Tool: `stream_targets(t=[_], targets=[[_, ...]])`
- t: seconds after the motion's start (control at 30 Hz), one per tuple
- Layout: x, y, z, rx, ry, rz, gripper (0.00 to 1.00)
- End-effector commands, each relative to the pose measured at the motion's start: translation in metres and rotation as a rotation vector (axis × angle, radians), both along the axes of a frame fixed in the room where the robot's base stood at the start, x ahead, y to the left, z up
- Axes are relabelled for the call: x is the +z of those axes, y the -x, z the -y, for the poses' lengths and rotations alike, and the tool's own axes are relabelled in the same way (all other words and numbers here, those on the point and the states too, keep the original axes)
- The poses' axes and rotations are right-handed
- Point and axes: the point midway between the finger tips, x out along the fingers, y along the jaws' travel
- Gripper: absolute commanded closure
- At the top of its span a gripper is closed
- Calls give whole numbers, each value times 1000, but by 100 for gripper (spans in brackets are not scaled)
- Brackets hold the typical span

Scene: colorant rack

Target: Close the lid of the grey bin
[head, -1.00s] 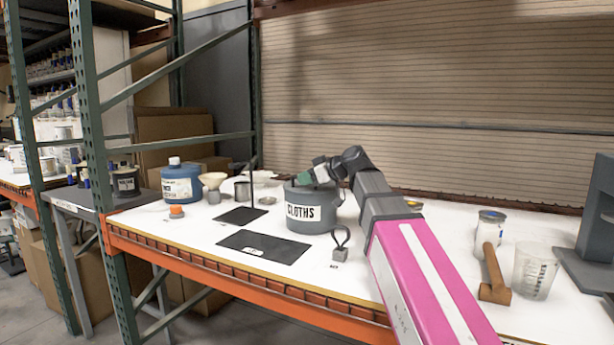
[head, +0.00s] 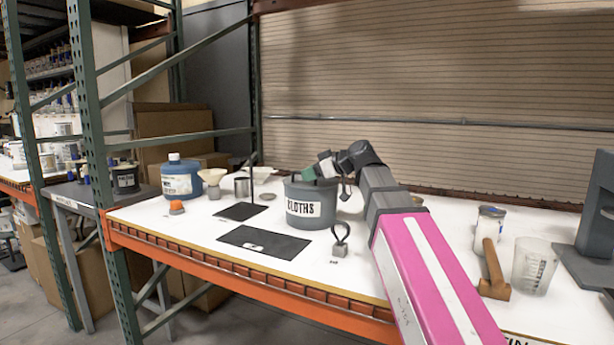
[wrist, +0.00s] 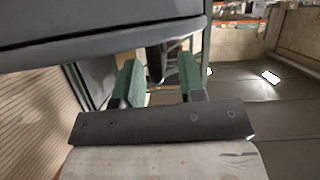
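The grey bin (head: 302,218), labelled CLOTHS, stands upright on the white bench in the head view. Its rim shows, but I cannot clearly make out the lid. My gripper (head: 308,174), with green fingers, is at the top of the bin near its rim. In the wrist view my gripper (wrist: 160,78) has its two fingers apart with nothing between them. A large grey curved surface (wrist: 100,25) lies close above the fingers in that view; I cannot tell whether it is the lid or the bin wall. Whether the fingers touch the bin is unclear.
Left of the bin are a blue bottle (head: 181,181), a funnel (head: 212,178), a metal cup (head: 243,187) and dark mats (head: 263,242). A small weight with a loop (head: 340,248) stands in front.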

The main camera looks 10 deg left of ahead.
Motion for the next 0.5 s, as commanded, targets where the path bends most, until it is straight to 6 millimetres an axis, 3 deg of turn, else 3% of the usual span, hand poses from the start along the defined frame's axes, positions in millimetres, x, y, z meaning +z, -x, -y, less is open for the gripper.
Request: stream_targets(t=[0.3, 0.5], targets=[[22, 22, 53, -3, 1, 1, 63], [30, 29, 71, -1, 1, 0, 63]])
